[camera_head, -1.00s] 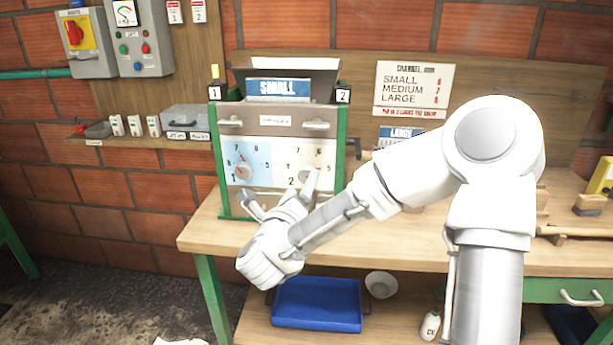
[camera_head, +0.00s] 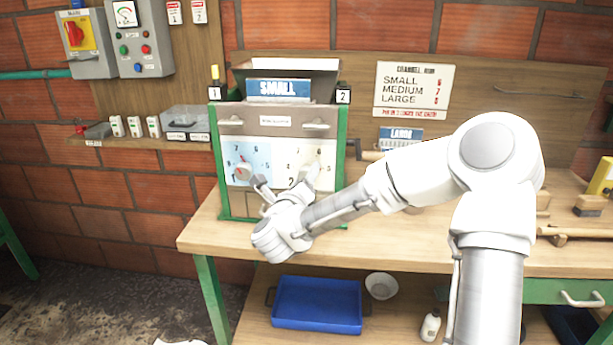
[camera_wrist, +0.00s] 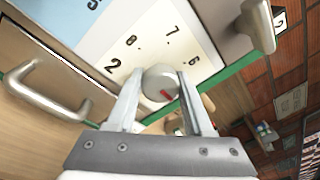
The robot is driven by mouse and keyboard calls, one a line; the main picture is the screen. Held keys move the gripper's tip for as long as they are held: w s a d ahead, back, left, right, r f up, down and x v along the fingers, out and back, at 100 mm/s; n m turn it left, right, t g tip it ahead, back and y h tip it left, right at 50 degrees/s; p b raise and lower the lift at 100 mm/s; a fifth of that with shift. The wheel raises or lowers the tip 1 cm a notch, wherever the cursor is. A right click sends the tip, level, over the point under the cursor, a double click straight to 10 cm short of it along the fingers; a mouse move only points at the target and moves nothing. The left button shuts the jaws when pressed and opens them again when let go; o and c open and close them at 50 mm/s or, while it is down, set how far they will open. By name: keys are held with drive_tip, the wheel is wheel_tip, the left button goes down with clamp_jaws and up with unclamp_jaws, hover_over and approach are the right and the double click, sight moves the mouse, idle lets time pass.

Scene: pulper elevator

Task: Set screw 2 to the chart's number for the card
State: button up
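The pulper (camera_head: 262,120) stands on the bench with a blue SMALL card (camera_head: 278,89) on top. Its front has two numbered dials. The screw 2 knob, a grey disc with a red mark (camera_wrist: 160,83), sits on the right dial (camera_head: 296,160); in the wrist view 8, 7 and 6 show above it. The mark is on the knob's lower right side in that view. My gripper (camera_head: 288,182) is open, its fingers on either side of the knob; contact is not clear. The chart (camera_head: 414,90) reads SMALL 6, MEDIUM 7, LARGE 8; its red line is unreadable.
The screw 1 knob (camera_head: 243,172) is close left of my gripper. Metal handles (camera_wrist: 257,25) stick out near my fingers. A LARGE card (camera_head: 401,136) stands behind my arm. A blue tray (camera_head: 316,328) lies on the lower shelf.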

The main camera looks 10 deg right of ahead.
clamp_jaws()
drive_tip(key=n+b, duration=0.3)
drive_tip(key=n, duration=0.3)
drive_tip(key=shift+t+b, duration=0.35)
drive_tip(key=shift+t, duration=0.05)
drive_tip(key=n+b, duration=0.4)
drive_tip(key=n, duration=0.1)
drive_tip(key=shift+n+t, duration=0.3)
drive_tip(key=shift+n, duration=0.1)
drive_tip(key=n+b, duration=0.1)
drive_tip(key=n, duration=0.2)
drive_tip(key=n+y+b, duration=0.1)
drive_tip(key=n+b, duration=0.1)
drive_tip(key=n, duration=0.2)
drive_tip(key=shift+r+t+y, duration=0.1)
drive_tip(key=shift+t+y, duration=0.2)
drive_tip(key=shift+t, duration=0.1)
drive_tip(key=n+y+b, duration=0.1)
drive_tip(key=n, duration=0.5)
drive_tip(key=shift+n, duration=0.7)
